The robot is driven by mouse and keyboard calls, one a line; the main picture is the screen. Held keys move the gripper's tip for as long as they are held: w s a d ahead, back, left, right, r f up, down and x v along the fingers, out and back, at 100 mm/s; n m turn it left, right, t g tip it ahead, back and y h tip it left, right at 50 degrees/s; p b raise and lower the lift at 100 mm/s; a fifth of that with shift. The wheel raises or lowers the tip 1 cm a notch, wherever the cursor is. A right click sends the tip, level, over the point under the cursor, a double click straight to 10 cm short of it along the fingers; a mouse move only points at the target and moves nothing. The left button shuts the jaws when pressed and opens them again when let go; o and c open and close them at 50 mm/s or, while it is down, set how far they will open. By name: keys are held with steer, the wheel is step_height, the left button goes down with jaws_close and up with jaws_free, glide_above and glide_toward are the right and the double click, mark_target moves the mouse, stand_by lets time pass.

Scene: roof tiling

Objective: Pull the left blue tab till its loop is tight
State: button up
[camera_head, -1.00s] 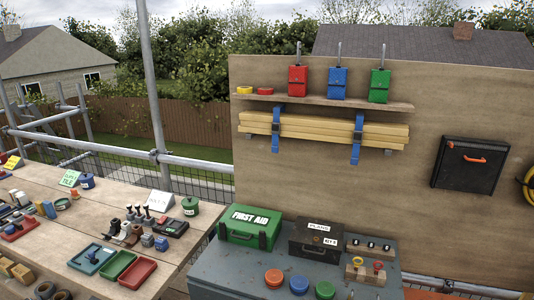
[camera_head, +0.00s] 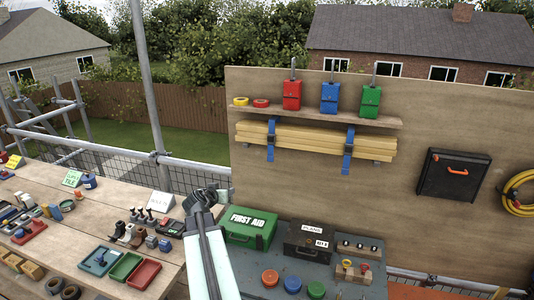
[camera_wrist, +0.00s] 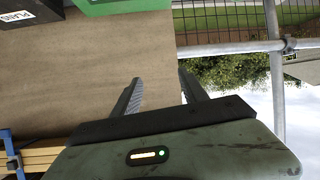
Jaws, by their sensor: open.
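Two blue straps circle a bundle of yellow timbers (camera_head: 310,139) on the plywood board. A blue strap also shows at the lower left edge of the wrist view (camera_wrist: 10,150), partly cut off. My gripper (camera_head: 208,192) is left of the board and below the timbers, apart from both straps. In the wrist view its fingers (camera_wrist: 160,88) are spread with nothing between them. How snug the left loop is cannot be told.
A shelf (camera_head: 320,114) with red, blue and green pouches sits above the timbers. Below are a green first aid box (camera_head: 248,228) and a black box (camera_head: 307,240). A scaffold rail and pole (camera_head: 146,90) stand left of the board. The board face below the timbers is clear.

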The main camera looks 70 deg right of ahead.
mark_target(272, 158)
steer(key=s+d+r+h+p, duration=0.1)
steer(key=s+d+r, duration=0.2)
steer(key=s, duration=0.1)
steer(key=s+d+r+m+h+p, duration=0.1)
steer(key=s+d+r, duration=0.2)
steer(key=s+d, duration=0.1)
steer(key=s+d+r+m+g+h, duration=0.1)
steer(key=s+d+r, duration=0.3)
steer(key=s, duration=0.2)
steer(key=shift+s+d+p, duration=0.1)
steer(key=shift+d+p, duration=0.15)
steer(key=shift+p, duration=0.15)
steer(key=b+x, duration=0.1)
steer(key=x, duration=0.7)
steer(key=shift+f+b, duration=0.15)
steer(key=shift+b, duration=0.2)
steer(key=shift+a, duration=0.15)
jaws_close()
